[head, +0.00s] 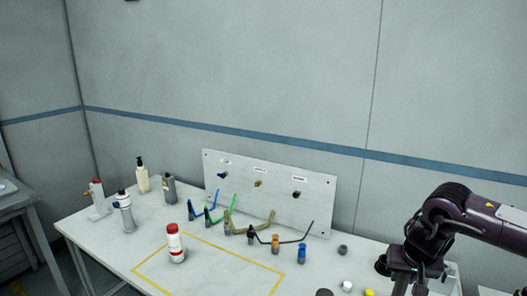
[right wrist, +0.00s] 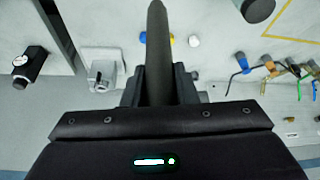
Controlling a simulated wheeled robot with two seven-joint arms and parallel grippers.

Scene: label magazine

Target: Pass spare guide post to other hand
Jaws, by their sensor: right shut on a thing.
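My right gripper (head: 410,284) is low at the right of the head view, above the right end of the table, with its tips close to the lower edge of the picture. In the right wrist view the jaws (right wrist: 160,88) are shut on a dark grey rod, the guide post (right wrist: 158,45). The post points away from the jaws towards the top of that picture, and its far end is near the top edge. I cannot make out the post in the head view. My left gripper is in neither view.
The white table (head: 110,240) holds a red-capped bottle (head: 175,243) by a yellow outline, and an upright panel (head: 262,205) with coloured connectors in front. More bottles stand at the left. Small white (head: 346,286), yellow (head: 369,292) and dark (head: 343,250) pieces lie near my right gripper.

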